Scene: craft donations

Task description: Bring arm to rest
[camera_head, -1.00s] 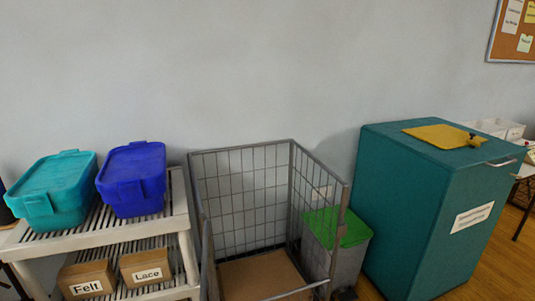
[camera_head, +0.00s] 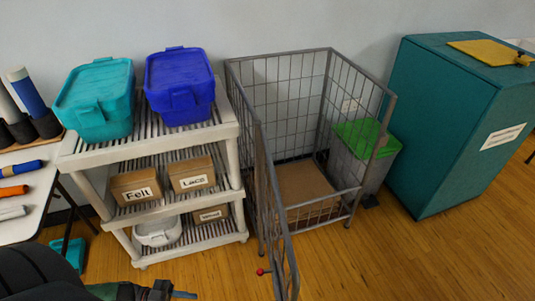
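My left arm shows dark at the bottom left edge of the head view. What looks like my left gripper (camera_head: 182,294) is at its right end, low in the picture and cut by the lower edge. I cannot tell whether its fingers are open or shut, and I see nothing held in it. It is in front of the shelf rack and left of the cage's open gate. My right arm and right gripper are not in view.
A pale shelf rack (camera_head: 236,190) holds a teal bin (camera_head: 98,95), a blue bin (camera_head: 180,85) and labelled boxes. A wire cage (camera_head: 390,108) has its gate swung toward me. A green-lidded bin (camera_head: 365,138) and teal cabinet (camera_head: 440,110) stand right. The right floor is clear.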

